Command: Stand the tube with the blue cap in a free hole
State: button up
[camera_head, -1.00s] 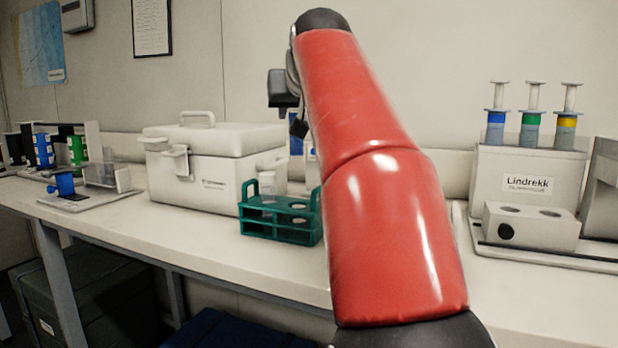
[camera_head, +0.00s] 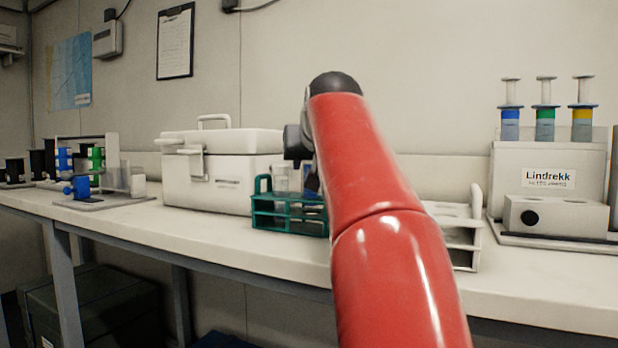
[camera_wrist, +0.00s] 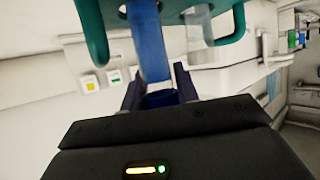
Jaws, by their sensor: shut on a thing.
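The blue-capped tube shows in the wrist view, its blue cap (camera_wrist: 160,98) between the dark fingers of my gripper (camera_wrist: 160,88). My gripper is shut on it. The blue body of the tube (camera_wrist: 150,50) runs away from the fingers to the teal rack (camera_wrist: 88,30). It overlaps the rack there, and I cannot tell whether its end is inside a hole. In the head view the teal rack (camera_head: 262,208) stands on the bench, with my gripper just above its right part, mostly hidden by my red arm. A clear tube (camera_head: 281,182) stands in the rack's left part.
A white cooler box (camera_head: 215,170) stands behind and left of the teal rack. A white rack (camera_head: 466,238) is to the right, partly behind my arm. Further right is a Lindrekk stand (camera_head: 548,180) with several coloured syringes. The bench front (camera_head: 230,235) is clear.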

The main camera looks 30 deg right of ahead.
jog(key=shift+f+b, duration=0.35)
jog(key=shift+f, duration=0.3)
jog(key=o, duration=0.8)
jog(key=shift+r, duration=0.1)
